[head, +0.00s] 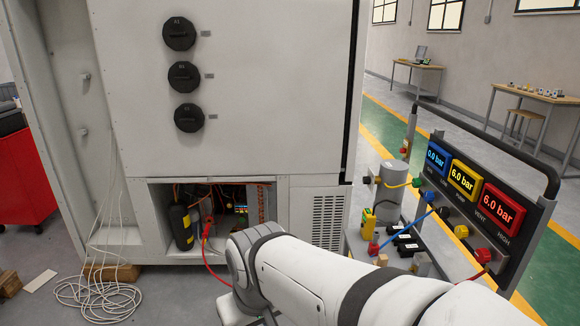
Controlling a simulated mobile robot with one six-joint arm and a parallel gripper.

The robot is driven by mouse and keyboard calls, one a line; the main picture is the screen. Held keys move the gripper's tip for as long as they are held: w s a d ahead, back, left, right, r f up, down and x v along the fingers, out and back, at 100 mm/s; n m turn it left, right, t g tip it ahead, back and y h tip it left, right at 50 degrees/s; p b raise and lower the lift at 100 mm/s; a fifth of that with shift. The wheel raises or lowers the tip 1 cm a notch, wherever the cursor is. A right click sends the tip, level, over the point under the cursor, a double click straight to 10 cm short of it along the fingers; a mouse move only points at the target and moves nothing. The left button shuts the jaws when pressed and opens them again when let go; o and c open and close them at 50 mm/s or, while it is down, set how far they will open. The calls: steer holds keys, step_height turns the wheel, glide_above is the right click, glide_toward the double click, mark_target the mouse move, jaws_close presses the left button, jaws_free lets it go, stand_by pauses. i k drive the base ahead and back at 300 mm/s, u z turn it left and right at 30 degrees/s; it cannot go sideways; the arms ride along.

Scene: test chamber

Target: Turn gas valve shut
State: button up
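No single part is marked as the gas valve, so I cannot tell which it is. The black gauge panel (522,237) at the right carries a blue display reading about 0.0 bar (437,158), and yellow (463,178) and red (497,208) displays reading 6.0 bar. Below them is a row of small coloured knobs or fittings, among them a green one (417,182), a blue one (429,196), a yellow one (461,231) and a red one (483,255). My white arm crosses the lower middle, left of the panel. My gripper is out of view.
A large white cabinet (270,90) has three black round knobs (184,76) and an open lower bay with a black cylinder (181,226) and a red hose (206,258). Loose white cables (98,295) lie on the left floor.

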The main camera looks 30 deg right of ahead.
mark_target(416, 182)
steer(key=z, duration=0.15)
steer(key=i, duration=1.25)
steer(key=z, duration=0.85)
steer(key=k, duration=0.7)
steer(key=z, duration=0.2)
steer(key=i, duration=0.8)
steer(key=u, duration=0.1)
